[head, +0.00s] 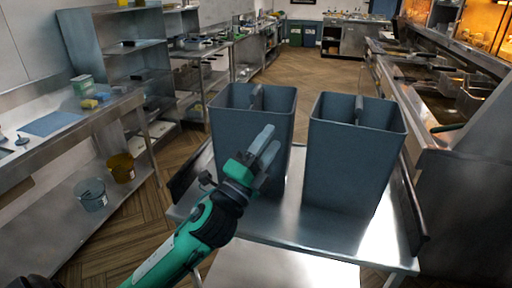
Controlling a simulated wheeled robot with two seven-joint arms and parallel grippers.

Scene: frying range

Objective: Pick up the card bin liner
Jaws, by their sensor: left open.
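Two tall grey-blue bin liners stand upright side by side on a steel cart (300,222): a left one (228,125) and a right one (345,165). They look alike, and I cannot tell which is the card one. Each has a darker upright strip at its back rim. My left gripper (268,144) is open and empty, in front of the left liner's near face and overlapping it in the picture. I cannot tell whether it touches the liner. It hides part of that liner's lower front. My right gripper is out of view.
A steel counter on the left holds a blue mat (50,123) and yellow items. A grey bucket (91,194) and an ochre bucket (121,168) sit on its lower shelf. The fryer line (440,100) runs along the right.

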